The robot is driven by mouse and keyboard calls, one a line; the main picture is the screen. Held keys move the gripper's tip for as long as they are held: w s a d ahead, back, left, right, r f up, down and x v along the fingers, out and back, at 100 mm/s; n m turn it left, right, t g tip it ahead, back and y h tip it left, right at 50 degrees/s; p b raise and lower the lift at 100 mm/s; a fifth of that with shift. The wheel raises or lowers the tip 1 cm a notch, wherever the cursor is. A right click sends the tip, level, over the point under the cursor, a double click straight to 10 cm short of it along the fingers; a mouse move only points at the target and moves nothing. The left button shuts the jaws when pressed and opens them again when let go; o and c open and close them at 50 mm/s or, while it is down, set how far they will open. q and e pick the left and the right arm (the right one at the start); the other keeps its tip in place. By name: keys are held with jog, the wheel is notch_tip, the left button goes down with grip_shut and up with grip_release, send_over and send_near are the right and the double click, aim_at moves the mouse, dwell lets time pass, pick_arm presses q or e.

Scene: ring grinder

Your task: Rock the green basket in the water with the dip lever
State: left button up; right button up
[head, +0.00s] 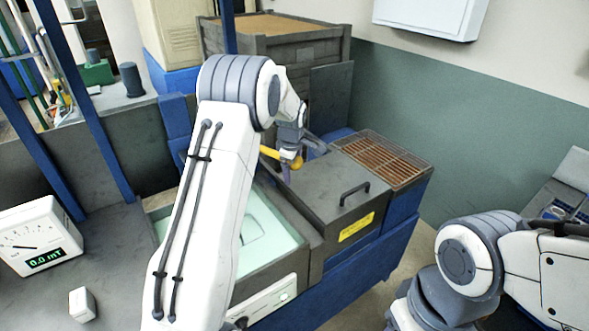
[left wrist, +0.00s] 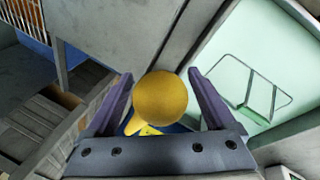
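The dip lever is yellow with a round ball knob. The knob (head: 297,162) shows beside my left gripper (head: 287,172) in the head view. In the left wrist view the knob (left wrist: 160,98) lies between the two fingers of my left gripper (left wrist: 160,85), with a small gap visible on each side. The fingers are open. The water tank (head: 290,252) is pale green and partly hidden by my left arm. In the left wrist view, a wire frame with a green part, seemingly the green basket (left wrist: 259,113), shows in the tank. My right gripper is out of view.
A grey lid with a black handle (head: 354,193) and a yellow label (head: 356,227) lies right of the tank. A brown slatted grate (head: 385,160) is beyond it. A meter (head: 38,240) and a small white block (head: 82,304) are on the left bench.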

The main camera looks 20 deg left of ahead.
pick_arm(q)
jog(key=shift+d, duration=0.25)
jog(key=shift+r, duration=0.1)
jog(key=shift+r, duration=0.3)
jog(key=b+v, duration=0.2)
jog(key=v, duration=0.7)
jog(key=shift+s+r+b, duration=0.2)
jog(key=shift+r+b, duration=0.1)
jog(key=shift+r, duration=0.05)
jog(key=w+f+m, duration=0.1)
jog(key=f+m, duration=0.2)
jog(key=m, duration=0.1)
jog(key=w+f+m+p, duration=0.1)
jog(key=f+m, duration=0.2)
jog(key=m, duration=0.1)
jog(key=w+f+m+t+p, duration=0.1)
jog(key=f+m, duration=0.2)
jog(key=m, duration=0.2)
jog(key=shift+a+f+h, duration=0.15)
jog(key=shift+a+h, duration=0.1)
jog(key=shift+h, duration=0.05)
